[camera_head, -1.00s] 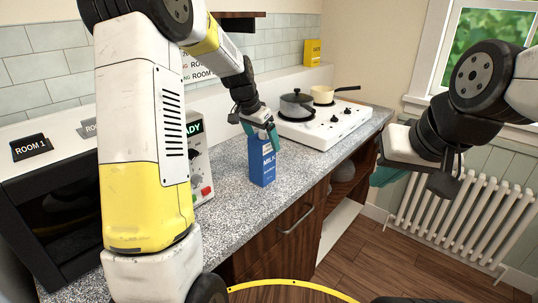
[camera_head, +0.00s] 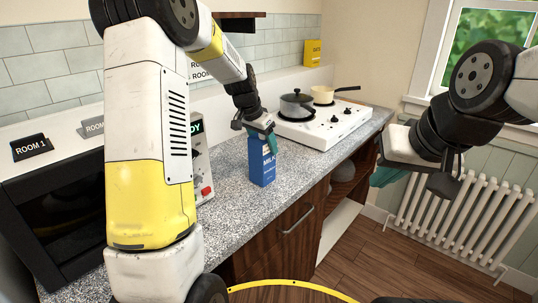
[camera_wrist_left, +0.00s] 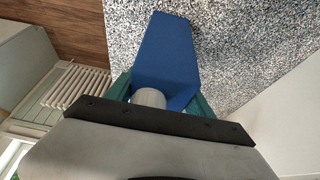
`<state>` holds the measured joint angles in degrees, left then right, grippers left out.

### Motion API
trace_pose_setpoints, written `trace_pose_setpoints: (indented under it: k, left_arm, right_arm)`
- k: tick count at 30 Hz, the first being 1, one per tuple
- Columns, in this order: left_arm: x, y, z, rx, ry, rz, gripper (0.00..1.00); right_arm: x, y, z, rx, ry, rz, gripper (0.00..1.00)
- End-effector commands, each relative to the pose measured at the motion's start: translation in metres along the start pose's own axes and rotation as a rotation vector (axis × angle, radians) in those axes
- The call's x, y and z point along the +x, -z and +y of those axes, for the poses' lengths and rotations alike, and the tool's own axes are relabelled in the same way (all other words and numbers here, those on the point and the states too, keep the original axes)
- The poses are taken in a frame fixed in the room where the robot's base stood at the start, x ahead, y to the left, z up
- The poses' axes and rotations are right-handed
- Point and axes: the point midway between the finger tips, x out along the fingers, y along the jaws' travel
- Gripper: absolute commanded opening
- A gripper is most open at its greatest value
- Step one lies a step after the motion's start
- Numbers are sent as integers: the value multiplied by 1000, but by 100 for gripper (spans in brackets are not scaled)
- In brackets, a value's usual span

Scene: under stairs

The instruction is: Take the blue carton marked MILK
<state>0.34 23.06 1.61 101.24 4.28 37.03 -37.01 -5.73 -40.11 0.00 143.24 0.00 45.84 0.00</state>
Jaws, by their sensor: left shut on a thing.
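The blue carton marked MILK (camera_head: 262,162) stands upright on the speckled grey counter, near its front edge. My left gripper (camera_head: 263,133) reaches down to the carton's top and is shut on it. In the left wrist view the blue carton (camera_wrist_left: 168,60) sits between the two teal fingers of my left gripper (camera_wrist_left: 160,92), with a pale round cap near the palm. My right gripper (camera_head: 388,174) is at the right, in front of the counter and away from the carton. Its teal fingertips are partly hidden by its own body, so its opening is unclear.
A white hob (camera_head: 325,122) with a grey pot (camera_head: 297,106) and a cream pan (camera_head: 323,95) is behind the carton. A yellow box (camera_head: 312,53) stands at the back. Left are a device with a green display (camera_head: 202,170) and a dark microwave-like box (camera_head: 60,215). A radiator (camera_head: 455,215) is at right.

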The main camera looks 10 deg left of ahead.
Motion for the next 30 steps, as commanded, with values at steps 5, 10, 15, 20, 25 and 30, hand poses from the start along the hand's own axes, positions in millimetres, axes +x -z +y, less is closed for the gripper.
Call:
trace_pose_setpoints:
  k: [5, 10, 15, 20, 25, 30]
  left_arm:
    - [-1, 1, 0, 0, 2, 3, 0]
    - [-6, 4, -1, 1, 3, 5, 0]
    - [-19, 9, 0, 2, 3, 5, 0]
    - [-31, 14, 0, 1, 2, 4, 0]
    - [-38, 7, 11, 2, 0, 2, 0]
    - [-47, -6, 30, 1, 1, 2, 0]
  right_arm:
    - [0, 0, 0, 0, 0, 0, 0]
    - [0, 0, 0, 0, 0, 0, 0]
    - [0, 0, 0, 0, 0, 0, 0]
    - [0, 0, 0, 0, 0, 0, 0]
    - [0, 0, 0, 0, 0, 0, 0]
    - [0, 0, 0, 0, 0, 0, 0]
